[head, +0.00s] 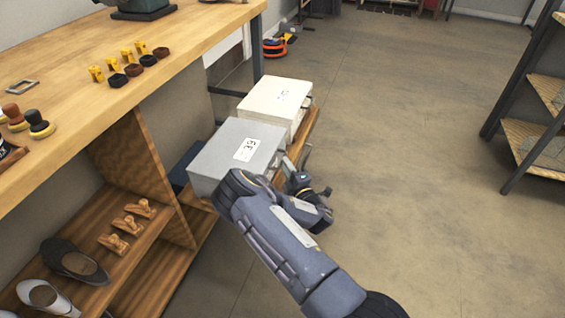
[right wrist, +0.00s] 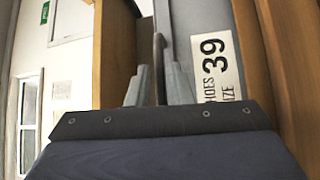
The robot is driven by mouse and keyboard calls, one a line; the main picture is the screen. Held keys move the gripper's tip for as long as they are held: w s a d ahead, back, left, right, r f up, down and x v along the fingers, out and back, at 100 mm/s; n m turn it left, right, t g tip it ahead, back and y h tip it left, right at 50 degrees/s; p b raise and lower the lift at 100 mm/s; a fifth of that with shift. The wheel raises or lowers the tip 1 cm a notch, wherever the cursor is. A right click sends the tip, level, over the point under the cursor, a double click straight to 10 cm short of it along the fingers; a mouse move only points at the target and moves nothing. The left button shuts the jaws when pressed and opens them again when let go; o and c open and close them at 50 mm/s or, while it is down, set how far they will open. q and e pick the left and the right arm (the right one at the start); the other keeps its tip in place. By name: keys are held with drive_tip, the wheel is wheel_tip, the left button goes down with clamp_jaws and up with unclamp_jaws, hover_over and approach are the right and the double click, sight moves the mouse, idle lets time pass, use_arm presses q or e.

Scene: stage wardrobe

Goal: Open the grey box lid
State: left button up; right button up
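The grey box (head: 205,163) stands on a low wooden shelf in the head view, its lid down and a white "39" label on top. Its label (right wrist: 215,62) also shows in the right wrist view, turned sideways. My right gripper (head: 291,163) is at the box's front side, near its right end. In the right wrist view its two fingers (right wrist: 160,82) stand a little apart, with a thin dark strip (right wrist: 158,55) between them. The strip may be part of the box's handle; I cannot tell whether the fingers touch it. My left gripper is out of view.
A white box (head: 272,98) stands just behind the grey one. A wooden workbench (head: 85,105) with small items runs along the left, with shoes and wooden pieces on shelves below. A metal rack (head: 535,130) stands at right. The floor (head: 420,150) between is clear.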

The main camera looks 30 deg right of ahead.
drive_tip(key=shift+w+d+r, duration=0.1)
drive_tip(key=shift+w, duration=0.8)
drive_tip(key=shift+w+d+r, duration=0.1)
drive_tip(key=shift+w, duration=0.75)
clamp_jaws()
